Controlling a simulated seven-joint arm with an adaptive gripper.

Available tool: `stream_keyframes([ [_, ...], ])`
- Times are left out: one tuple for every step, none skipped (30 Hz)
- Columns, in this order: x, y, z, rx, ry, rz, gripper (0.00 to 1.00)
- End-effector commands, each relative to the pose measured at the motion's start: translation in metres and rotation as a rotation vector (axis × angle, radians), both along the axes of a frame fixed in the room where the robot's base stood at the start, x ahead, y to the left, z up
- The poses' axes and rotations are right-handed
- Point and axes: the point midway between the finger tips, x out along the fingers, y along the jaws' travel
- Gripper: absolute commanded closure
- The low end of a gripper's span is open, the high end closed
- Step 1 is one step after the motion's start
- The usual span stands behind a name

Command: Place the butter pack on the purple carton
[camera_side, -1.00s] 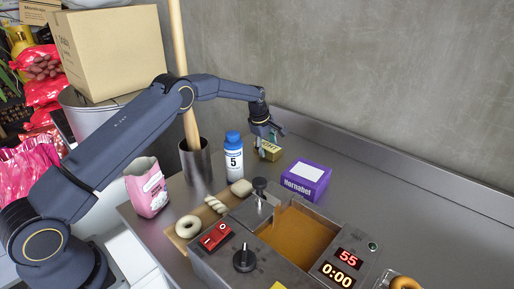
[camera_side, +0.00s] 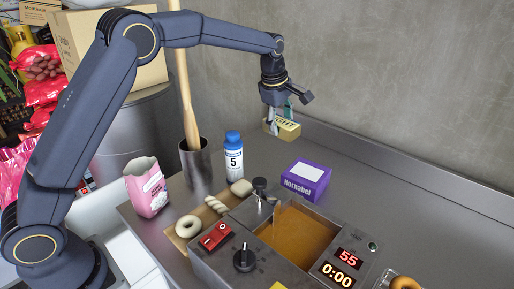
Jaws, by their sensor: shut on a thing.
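The butter pack (camera_side: 287,130) is a small yellow block with dark lettering. My gripper (camera_side: 276,116) is shut on it and holds it up in the air, above and behind the purple carton in the picture. The purple carton (camera_side: 305,183) has a white top panel and the word "Hornabel" on its front. It stands on the steel counter behind the fryer, with its top bare. The gripper fingers are partly hidden by the pack and the wrist.
A fryer (camera_side: 226,268) with oil fills the front. Dough pieces lie on a board (camera_side: 178,241). The counter right of the carton is clear.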

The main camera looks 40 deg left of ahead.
Motion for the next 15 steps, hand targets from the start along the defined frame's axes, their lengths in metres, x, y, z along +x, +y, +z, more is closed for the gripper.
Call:
stream_keyframes([
  [-0.020, -0.017, 0.011, 0.000, -0.002, -0.007, 0.96],
  [-0.032, -0.024, 0.015, 0.001, 0.000, -0.009, 0.96],
  [-0.046, -0.033, 0.020, -0.001, 0.002, -0.010, 0.96],
  [-0.057, -0.039, 0.023, -0.002, 0.003, -0.010, 0.96],
  [-0.067, -0.044, 0.025, -0.004, 0.003, -0.011, 0.96],
  [-0.079, -0.050, 0.027, -0.006, 0.006, -0.011, 0.96],
  [-0.087, -0.053, 0.029, -0.007, 0.007, -0.011, 0.96],
  [-0.094, -0.055, 0.030, -0.008, 0.009, -0.012, 0.96],
  [-0.102, -0.058, 0.030, -0.009, 0.011, -0.011, 0.96],
  [-0.107, -0.060, 0.031, -0.011, 0.011, -0.012, 0.96],
  [-0.110, -0.061, 0.031, -0.011, 0.012, -0.012, 0.96],
  [-0.113, -0.063, 0.031, -0.013, 0.012, -0.011, 0.96],
  [-0.113, -0.063, 0.030, -0.013, 0.013, -0.011, 0.96],
  [-0.111, -0.064, 0.028, -0.013, 0.014, -0.010, 0.96],
  [-0.105, -0.066, 0.025, -0.013, 0.015, -0.010, 0.96],
])
